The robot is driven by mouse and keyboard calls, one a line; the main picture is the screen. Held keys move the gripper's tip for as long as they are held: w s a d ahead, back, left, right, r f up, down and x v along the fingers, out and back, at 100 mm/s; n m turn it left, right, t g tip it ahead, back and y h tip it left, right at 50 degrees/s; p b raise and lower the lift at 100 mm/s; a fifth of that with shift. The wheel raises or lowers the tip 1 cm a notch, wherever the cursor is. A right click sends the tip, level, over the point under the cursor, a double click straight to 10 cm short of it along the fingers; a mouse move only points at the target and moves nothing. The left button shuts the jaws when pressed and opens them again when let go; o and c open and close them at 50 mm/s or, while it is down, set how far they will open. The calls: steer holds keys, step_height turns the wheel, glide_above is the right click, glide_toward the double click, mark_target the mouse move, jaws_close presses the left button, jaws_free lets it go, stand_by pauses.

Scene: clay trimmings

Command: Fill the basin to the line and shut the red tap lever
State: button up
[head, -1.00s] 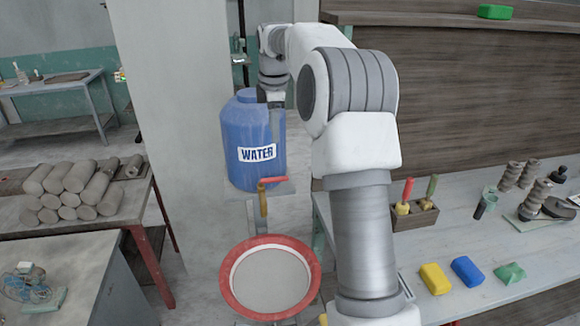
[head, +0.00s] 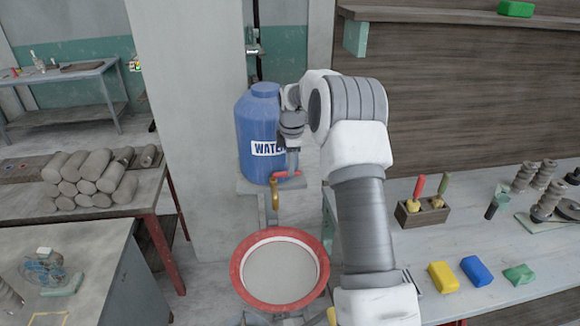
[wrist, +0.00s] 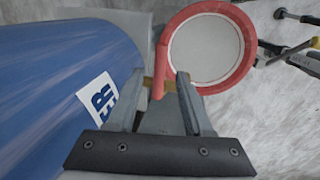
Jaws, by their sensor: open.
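The blue barrel (head: 258,130) marked WATER stands behind the basin. A brass tap (head: 274,203) at its front carries the red tap lever (head: 286,175), which points right. My gripper (head: 292,165) is open at the lever, beside the barrel. In the wrist view, the red lever (wrist: 158,88) shows between my two open fingertips (wrist: 160,82); contact is not clear. The basin (head: 238,270) has a red rim and sits below the tap. Its rim also shows in the wrist view (wrist: 246,42). The inside looks plain grey; I cannot make out a water level, line or stream.
On the bench at right are a tool block (head: 421,212), a yellow block (head: 443,278), a blue block (head: 476,271) and a green lump (head: 519,275). Clay rolls (head: 92,180) are stacked on the left table. A pale pillar (head: 190,100) stands left of the barrel.

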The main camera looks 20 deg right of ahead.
mark_target(287, 174)
steer(key=shift+w+f, duration=0.2)
steer(key=shift+f, duration=0.95)
jaws_close()
stand_by(0.6)
